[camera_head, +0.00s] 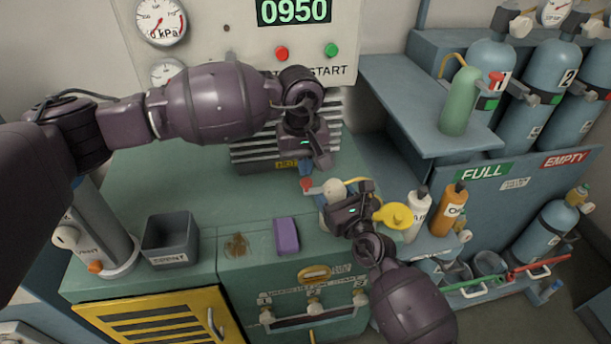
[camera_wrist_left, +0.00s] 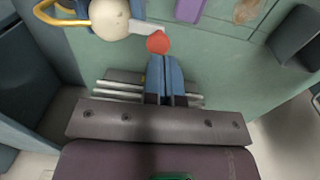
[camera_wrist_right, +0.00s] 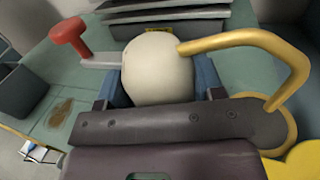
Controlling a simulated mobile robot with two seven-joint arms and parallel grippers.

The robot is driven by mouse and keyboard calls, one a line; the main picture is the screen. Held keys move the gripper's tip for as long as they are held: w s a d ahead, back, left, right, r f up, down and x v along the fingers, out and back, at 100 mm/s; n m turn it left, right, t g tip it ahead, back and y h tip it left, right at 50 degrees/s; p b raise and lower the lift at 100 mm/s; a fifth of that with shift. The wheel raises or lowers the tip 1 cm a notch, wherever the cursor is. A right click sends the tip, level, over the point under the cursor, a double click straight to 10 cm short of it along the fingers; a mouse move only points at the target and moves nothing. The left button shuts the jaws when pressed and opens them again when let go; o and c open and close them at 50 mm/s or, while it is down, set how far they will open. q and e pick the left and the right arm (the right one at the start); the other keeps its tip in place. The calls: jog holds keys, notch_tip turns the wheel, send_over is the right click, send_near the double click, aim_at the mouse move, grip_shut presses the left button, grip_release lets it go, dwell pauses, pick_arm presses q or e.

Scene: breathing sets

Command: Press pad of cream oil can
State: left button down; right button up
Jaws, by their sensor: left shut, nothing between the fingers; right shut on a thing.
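The cream oil can (camera_head: 335,190) stands at the front of the green bench, with a rounded cream top. A light lever with a red pad (camera_head: 306,184) sticks out from it; the pad also shows in the right wrist view (camera_wrist_right: 70,38). A bent yellow tube (camera_wrist_right: 245,42) leaves its other side. My right gripper (camera_wrist_right: 162,85) is shut around the can, blue fingers on either side. My left gripper (camera_wrist_left: 165,62) is shut and empty, its blue fingertips right by the red pad (camera_wrist_left: 158,42). I cannot tell whether they touch it. The can's lower body is mostly hidden.
A purple block (camera_head: 286,236), a brown stain (camera_head: 236,245) and a dark bin (camera_head: 171,240) are left of the can. White (camera_head: 417,212) and orange (camera_head: 447,209) bottles stand to its right. A gauge panel (camera_head: 240,40) rises behind. Gas cylinders (camera_head: 527,90) fill the right.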

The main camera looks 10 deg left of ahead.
aim_at(303, 181)
pick_arm(q)
notch_tip(303, 181, up, 10)
jog(key=shift+a+f, duration=0.2)
pick_arm(e)
jog(key=shift+d+f, duration=0.1)
dwell(1.3)
pick_arm(q)
jog(key=shift+w+r, duration=0.25)
jog(key=shift+r, duration=0.6)
jog(key=shift+f, duration=0.1)
jog(key=f, duration=1.3)
jog(key=shift+s+d+f, duration=0.1)
jog(key=shift+d+f, duration=0.2)
jog(key=shift+f, duration=0.05)
